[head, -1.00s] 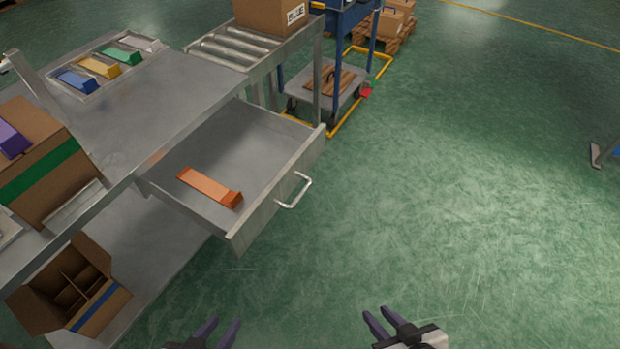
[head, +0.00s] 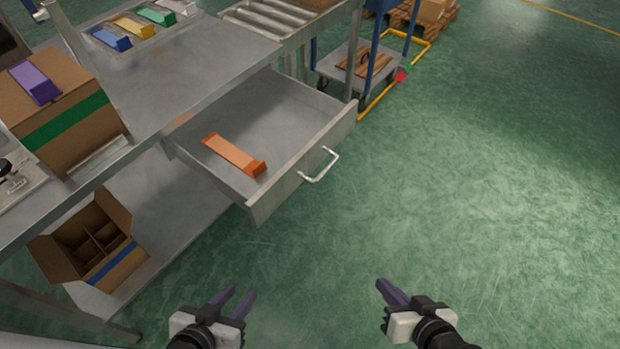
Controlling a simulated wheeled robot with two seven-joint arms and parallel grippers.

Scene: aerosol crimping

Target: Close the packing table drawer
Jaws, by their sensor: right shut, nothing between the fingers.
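The packing table drawer (head: 300,180) is pulled well out from under the table top, with a silver bar handle (head: 322,166) on its front. An orange piece (head: 236,156) lies inside on the drawer floor. My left gripper (head: 232,299) is open and empty, below the drawer in the picture. My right gripper (head: 386,287) is shut and empty, below and to the right of the handle. Neither gripper touches the drawer.
The packing table (head: 190,70) carries a cardboard box (head: 70,120) with a green band and a tray of coloured pieces. A divided open box (head: 90,240) sits on the lower shelf. A cart (head: 350,68) stands behind the drawer. The green floor on the right is clear.

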